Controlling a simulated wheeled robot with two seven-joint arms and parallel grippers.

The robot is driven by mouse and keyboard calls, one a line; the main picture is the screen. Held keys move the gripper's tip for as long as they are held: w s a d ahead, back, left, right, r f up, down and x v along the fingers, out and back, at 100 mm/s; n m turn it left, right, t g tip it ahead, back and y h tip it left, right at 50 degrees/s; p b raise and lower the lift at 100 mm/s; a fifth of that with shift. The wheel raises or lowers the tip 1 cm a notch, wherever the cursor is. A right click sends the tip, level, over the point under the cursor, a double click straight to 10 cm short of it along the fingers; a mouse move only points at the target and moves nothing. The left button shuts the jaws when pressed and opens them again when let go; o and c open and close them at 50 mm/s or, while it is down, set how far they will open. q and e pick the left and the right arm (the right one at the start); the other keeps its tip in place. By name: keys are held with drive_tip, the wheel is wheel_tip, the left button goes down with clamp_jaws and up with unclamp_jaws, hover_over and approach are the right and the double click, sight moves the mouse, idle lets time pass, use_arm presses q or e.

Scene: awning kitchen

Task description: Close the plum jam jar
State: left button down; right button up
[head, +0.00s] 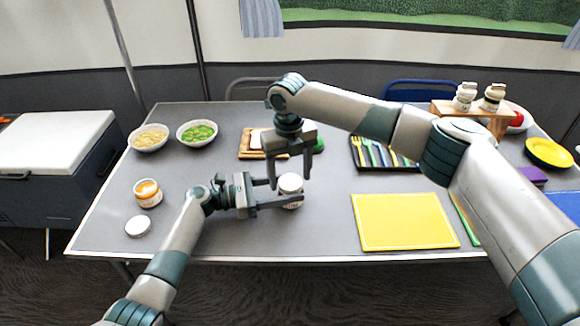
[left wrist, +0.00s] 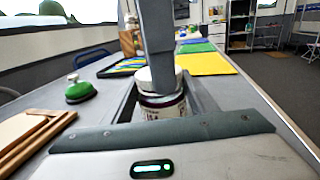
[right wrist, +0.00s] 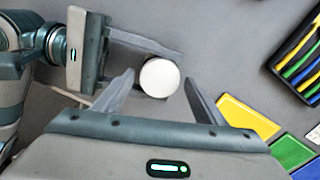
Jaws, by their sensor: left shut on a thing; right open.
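The plum jam jar (head: 291,201) stands near the front middle of the table, with a white lid (head: 291,182) on its top. The left wrist view shows the jar's label and dark contents (left wrist: 163,107) under the lid (left wrist: 144,79); I cannot tell how tightly the lid sits. My left gripper (head: 285,195) is shut on the jar from the left, low on its body. My right gripper (head: 290,180) points down over the jar, open. In the right wrist view the round lid (right wrist: 160,77) shows between and just beyond its fingertips. One right finger partly hides the jar in the left wrist view.
An open jar with orange contents (head: 148,193) and a loose white lid (head: 138,226) are at left.

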drive_tip(key=shift+f, duration=0.2)
drive_tip(key=c, duration=1.1)
drive_tip(key=shift+m, duration=0.3)
drive_tip(key=m, duration=0.6)
drive_tip(key=o, duration=1.2)
